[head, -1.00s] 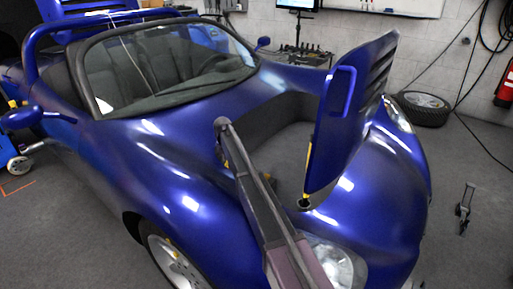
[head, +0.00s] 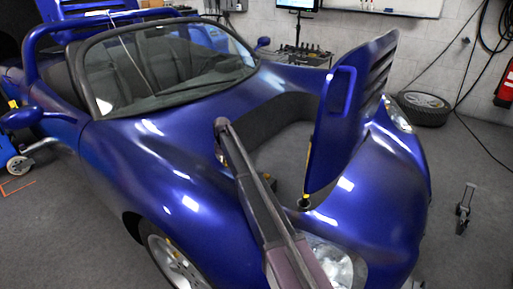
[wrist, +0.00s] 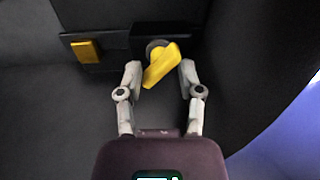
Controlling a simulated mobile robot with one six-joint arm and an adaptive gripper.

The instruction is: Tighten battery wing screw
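The yellow wing screw (wrist: 161,66) shows in the wrist view, tilted diagonally in front of a round grey base on a black block. My gripper (wrist: 159,70) is open, with one finger on each side of the wing screw. A gap shows between the right finger and the wing; the left fingertip is very close to the wing's lower end, and I cannot tell if they touch. In the head view my arm reaches into the open front compartment of the blue car (head: 180,160); the gripper and wing screw are hidden there.
A yellow block (wrist: 87,51) sits on the dark wall left of the wing screw. The raised blue front lid (head: 350,110) stands to the right of my arm. The compartment's dark curved wall (wrist: 255,70) is close on the right in the wrist view.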

